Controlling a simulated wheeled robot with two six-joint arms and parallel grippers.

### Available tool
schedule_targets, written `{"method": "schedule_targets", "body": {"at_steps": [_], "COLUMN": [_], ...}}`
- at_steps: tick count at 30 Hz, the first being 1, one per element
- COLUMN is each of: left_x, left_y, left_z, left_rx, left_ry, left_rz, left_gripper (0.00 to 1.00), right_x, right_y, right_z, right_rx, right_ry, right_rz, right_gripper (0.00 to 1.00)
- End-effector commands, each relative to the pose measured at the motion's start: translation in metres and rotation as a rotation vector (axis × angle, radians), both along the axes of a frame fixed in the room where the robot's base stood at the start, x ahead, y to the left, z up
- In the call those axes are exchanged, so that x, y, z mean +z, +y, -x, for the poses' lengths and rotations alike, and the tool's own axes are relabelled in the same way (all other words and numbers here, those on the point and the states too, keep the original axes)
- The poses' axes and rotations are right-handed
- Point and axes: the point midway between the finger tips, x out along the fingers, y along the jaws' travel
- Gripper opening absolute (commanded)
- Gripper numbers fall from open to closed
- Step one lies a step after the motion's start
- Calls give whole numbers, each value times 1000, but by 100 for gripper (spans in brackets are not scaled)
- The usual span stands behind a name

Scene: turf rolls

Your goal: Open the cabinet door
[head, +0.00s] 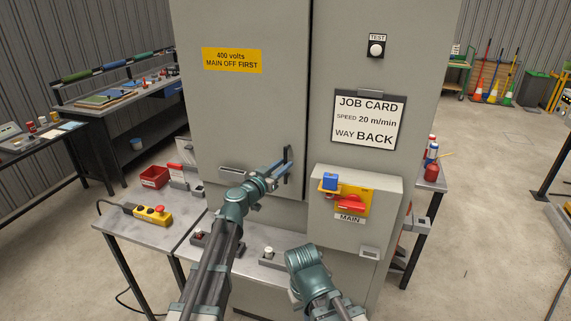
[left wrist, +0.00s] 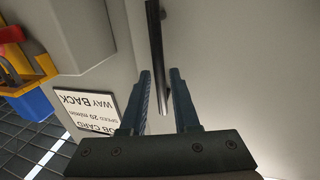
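The grey cabinet door (head: 245,110) carries a yellow "400 volts MAIN OFF FIRST" label (head: 232,60) and looks shut against its frame. Its dark upright bar handle (head: 289,153) sits near the door's right edge; it also shows in the left wrist view (left wrist: 154,40). My left gripper (head: 286,163) is at the handle. In the left wrist view its two fingers (left wrist: 161,73) are apart, with the bar's end between them; I cannot tell whether either touches it. My right arm's wrist shows low in the head view, but its fingers are not visible.
Right of the door is a switch box (head: 388,190) with a red MAIN handle (head: 350,204) on yellow and a blue block (head: 330,182). A job card (head: 366,119) hangs above. A bench (head: 150,230) with a yellow pendant (head: 152,215) stands left.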

Motion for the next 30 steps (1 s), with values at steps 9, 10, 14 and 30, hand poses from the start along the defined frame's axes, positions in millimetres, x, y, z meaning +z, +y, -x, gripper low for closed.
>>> {"method": "schedule_targets", "body": {"at_steps": [9, 10, 14, 30], "left_x": [0, 0, 0, 0], "left_y": [-10, -10, -10, -10], "left_z": [-16, -16, -16, -16], "left_rx": [1, 1, 1, 0], "left_ry": [0, 0, 0, 0], "left_rz": [0, 0, 0, 0], "left_gripper": [29, 29, 29, 0], "right_x": [0, 0, 0, 0], "right_y": [0, 0, 0, 0], "right_z": [0, 0, 0, 0], "right_rx": [0, 0, 0, 0], "right_ry": [0, 0, 0, 0], "right_rz": [0, 0, 0, 0], "right_gripper": [0, 0, 0, 0]}}
